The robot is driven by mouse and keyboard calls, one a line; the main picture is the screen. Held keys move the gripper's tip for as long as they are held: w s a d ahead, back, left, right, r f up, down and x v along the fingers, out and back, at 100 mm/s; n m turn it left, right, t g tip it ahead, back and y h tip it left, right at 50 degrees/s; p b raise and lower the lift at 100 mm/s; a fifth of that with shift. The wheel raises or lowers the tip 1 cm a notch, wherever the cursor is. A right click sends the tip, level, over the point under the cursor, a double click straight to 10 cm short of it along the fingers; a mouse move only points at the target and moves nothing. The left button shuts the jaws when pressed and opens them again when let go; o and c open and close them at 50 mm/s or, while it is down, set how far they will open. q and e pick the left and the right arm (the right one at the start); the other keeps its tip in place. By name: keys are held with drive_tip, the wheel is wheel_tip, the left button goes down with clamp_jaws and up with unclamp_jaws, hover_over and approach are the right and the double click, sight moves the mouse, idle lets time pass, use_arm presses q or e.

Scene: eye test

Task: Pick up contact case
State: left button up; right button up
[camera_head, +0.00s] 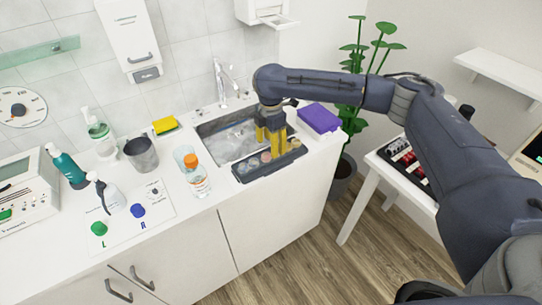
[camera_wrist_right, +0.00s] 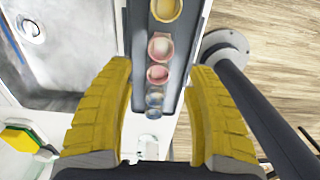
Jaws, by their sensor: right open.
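A green cap (camera_head: 99,228) and a blue cap (camera_head: 138,210) lie apart on a white sheet (camera_head: 165,211) marked L and R on the counter. My right gripper (camera_head: 270,145) has yellow fingers and reaches down over a dark tray (camera_head: 243,178) at the sink's front edge. In the right wrist view this gripper (camera_wrist_right: 160,120) is open, with nothing held. The tray (camera_wrist_right: 138,45) shows there with a row of round cups: yellow (camera_wrist_right: 166,9), pink (camera_wrist_right: 160,47), pink (camera_wrist_right: 157,75) and bluish (camera_wrist_right: 155,100). My left gripper is out of view.
An orange-capped bottle (camera_head: 196,178), a white bottle (camera_head: 110,196), a teal bottle (camera_head: 68,168) and a grey cup (camera_head: 142,155) stand left of the sink (camera_head: 212,131). A purple block (camera_head: 319,119) is at its right.

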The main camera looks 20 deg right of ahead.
drive_tip(key=shift+d+f, duration=0.1)
drive_tip(key=shift+f, duration=2.05)
drive_tip(key=shift+c, duration=0.5)
drive_tip(key=c, duration=0.8)
